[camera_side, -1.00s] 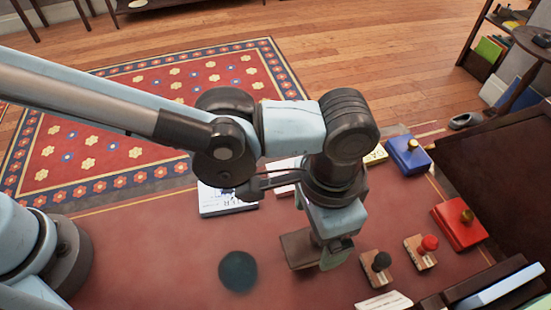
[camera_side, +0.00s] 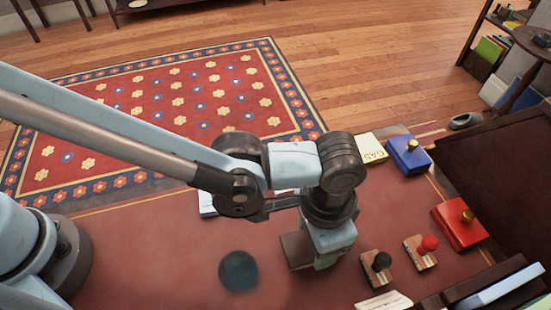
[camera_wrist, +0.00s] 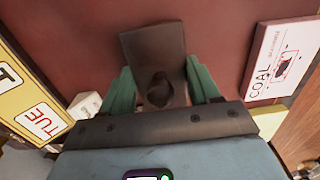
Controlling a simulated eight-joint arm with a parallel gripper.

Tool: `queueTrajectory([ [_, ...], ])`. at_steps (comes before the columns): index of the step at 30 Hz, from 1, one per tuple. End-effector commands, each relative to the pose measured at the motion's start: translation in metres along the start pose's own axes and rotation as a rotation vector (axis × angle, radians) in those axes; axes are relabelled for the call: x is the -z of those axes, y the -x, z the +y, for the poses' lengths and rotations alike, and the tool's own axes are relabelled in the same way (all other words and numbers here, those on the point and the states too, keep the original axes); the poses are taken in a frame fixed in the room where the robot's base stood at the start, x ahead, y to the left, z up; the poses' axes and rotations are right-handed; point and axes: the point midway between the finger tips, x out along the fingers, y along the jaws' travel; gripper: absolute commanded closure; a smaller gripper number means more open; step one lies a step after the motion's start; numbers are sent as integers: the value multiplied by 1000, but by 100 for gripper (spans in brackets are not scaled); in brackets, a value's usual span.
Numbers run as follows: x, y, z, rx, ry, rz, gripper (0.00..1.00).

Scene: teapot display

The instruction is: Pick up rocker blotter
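The rocker blotter, a dark brown block with a rounded knob, shows in the wrist view (camera_wrist: 152,42) directly below my gripper. In the side view the blotter (camera_side: 295,250) lies on the red desk top, partly hidden behind my gripper (camera_side: 326,262). In the wrist view my gripper (camera_wrist: 158,72) is open. Its two green fingers stand on either side of the dark knob (camera_wrist: 160,92), with a gap visible on both sides. I cannot tell whether the fingertips touch the block.
Black-knobbed (camera_side: 378,266) and red-knobbed (camera_side: 424,250) stamps stand right of the gripper. Red (camera_side: 460,222) and blue (camera_side: 409,155) boxes are farther right. A dark green ball (camera_side: 238,271) is left. The wrist view shows a COAL box (camera_wrist: 282,58) and yellow TUE card (camera_wrist: 30,112).

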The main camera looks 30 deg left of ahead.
Motion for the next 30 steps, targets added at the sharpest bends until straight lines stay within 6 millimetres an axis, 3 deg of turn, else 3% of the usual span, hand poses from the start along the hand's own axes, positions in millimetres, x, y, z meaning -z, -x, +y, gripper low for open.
queueTrajectory([
  [1, 0, 0, 0, 0, 0, 0, 48],
  [7, 0, 0, 0, 0, 0, 0, 79],
  [17, 0, 7, 0, 0, 0, 0, 79],
  [30, 0, 81, 0, 1, 0, 0, 79],
])
